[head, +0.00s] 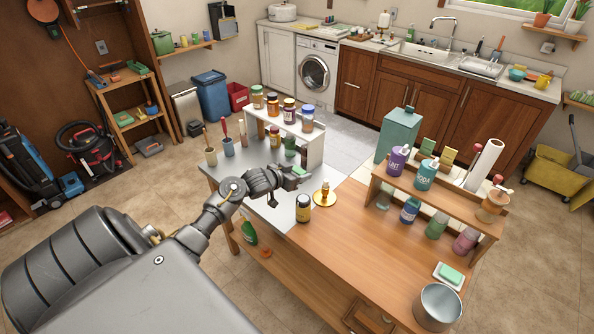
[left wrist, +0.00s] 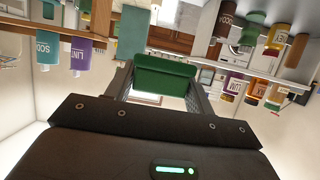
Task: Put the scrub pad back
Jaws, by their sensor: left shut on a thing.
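My left gripper (head: 293,174) is shut on a small green scrub pad (head: 301,170), held above the worktable between the bottle shelves. In the left wrist view the scrub pad (left wrist: 165,75) shows as a dark green block between the two fingers of the left gripper (left wrist: 165,88). Another green pad (head: 451,274) lies on a white dish (head: 443,284) at the right side of the table. My right gripper is not in view.
A white shelf (head: 315,152) with jars stands behind the gripper. A wooden shelf (head: 400,183) with bottles and a metal bucket (head: 437,307) are right. The table's front middle (head: 345,250) is clear.

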